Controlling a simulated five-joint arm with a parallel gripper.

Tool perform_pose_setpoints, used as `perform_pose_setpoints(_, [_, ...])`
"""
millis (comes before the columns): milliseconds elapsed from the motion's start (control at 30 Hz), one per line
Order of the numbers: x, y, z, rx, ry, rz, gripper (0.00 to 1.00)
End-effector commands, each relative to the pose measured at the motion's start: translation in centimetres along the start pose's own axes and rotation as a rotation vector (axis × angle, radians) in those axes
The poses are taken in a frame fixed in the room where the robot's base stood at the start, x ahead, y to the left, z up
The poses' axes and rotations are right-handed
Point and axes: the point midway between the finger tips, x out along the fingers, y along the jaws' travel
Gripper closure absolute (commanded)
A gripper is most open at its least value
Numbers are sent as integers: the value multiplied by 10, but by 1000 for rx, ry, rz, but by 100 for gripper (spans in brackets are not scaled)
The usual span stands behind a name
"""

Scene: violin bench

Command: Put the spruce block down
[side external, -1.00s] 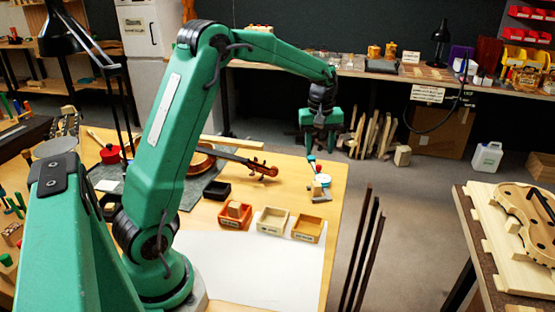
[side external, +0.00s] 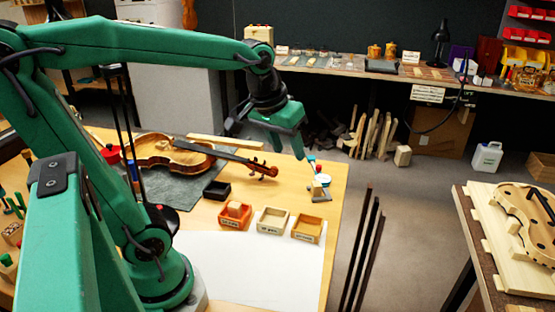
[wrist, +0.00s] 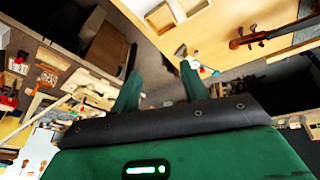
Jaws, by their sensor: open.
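A small pale wood block (side external: 234,209), which looks like the spruce block, sits in the orange tray (side external: 233,223) on the bench. My gripper (side external: 268,142) is raised and tilted above the far part of the bench, beyond the trays and well clear of the block. Its green fingers are spread with nothing between them, and they also stand apart in the wrist view (wrist: 160,72). The tray labels are too small to read.
Beside the orange tray stand a cream tray (side external: 272,220) and a tan tray (side external: 306,230). White paper (side external: 250,268) leaves clear room in front.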

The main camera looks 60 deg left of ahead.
Motion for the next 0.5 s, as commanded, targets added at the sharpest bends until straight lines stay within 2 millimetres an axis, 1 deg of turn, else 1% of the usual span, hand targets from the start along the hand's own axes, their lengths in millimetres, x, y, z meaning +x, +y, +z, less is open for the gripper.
perform_pose_setpoints(33, [-4,1,11,37,17,9,56])
perform_pose_setpoints(300, [-13,-1,63,232,93,41,56])
perform_pose_setpoints(400, [-13,-2,76,287,114,49,56])
perform_pose_setpoints(500, [-12,-3,86,323,129,53,56])
